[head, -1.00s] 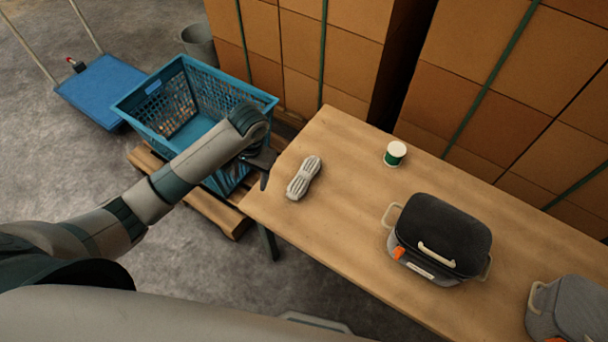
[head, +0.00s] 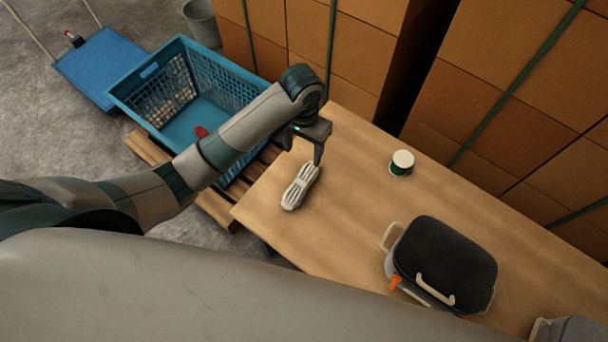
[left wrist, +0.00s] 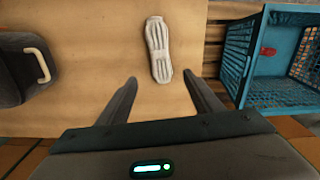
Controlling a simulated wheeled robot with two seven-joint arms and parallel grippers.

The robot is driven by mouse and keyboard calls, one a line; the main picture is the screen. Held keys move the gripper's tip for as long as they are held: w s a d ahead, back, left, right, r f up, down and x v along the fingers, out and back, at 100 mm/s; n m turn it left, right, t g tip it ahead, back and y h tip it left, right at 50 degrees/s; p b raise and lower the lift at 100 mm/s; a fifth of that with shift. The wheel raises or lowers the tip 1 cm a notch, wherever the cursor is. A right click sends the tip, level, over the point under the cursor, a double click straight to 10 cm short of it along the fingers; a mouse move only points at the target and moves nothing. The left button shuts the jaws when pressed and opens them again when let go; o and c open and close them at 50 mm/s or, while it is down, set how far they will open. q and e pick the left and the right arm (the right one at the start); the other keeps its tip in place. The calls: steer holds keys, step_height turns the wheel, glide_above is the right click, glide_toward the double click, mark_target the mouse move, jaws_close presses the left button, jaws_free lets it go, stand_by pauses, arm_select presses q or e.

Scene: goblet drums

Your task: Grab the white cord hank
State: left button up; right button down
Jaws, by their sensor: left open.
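The white cord hank (head: 300,187) lies on the wooden table near its left end. In the left wrist view the hank (left wrist: 158,48) lies beyond my fingertips, upper middle. My left gripper (head: 318,155) is over the table at the far end of the hank, fingers pointing down. Whether a fingertip touches the table cannot be told. My right gripper is in neither view.
A blue crate (head: 119,98) with a red item (head: 201,132) inside stands on a pallet left of the table (head: 350,235). A green-and-white spool (head: 401,162) and a black-lidded container (head: 445,262) stand to the right. Stacked boxes (head: 500,90) rise behind the table.

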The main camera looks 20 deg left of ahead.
arm_select(q)
steer(key=p, duration=0.2)
glide_toward(301, 182)
steer(key=f, duration=0.5)
steer(key=shift+w+d, duration=0.1)
steer(key=shift+w, duration=0.3)
steer(key=shift+f, duration=0.1)
steer(key=shift+s+f, duration=0.2)
steer(key=shift+f, duration=0.35)
steer(key=f+p, duration=0.1)
steer(key=f, duration=0.2)
steer(key=shift+s, duration=0.2)
steer(key=shift+f, duration=0.5)
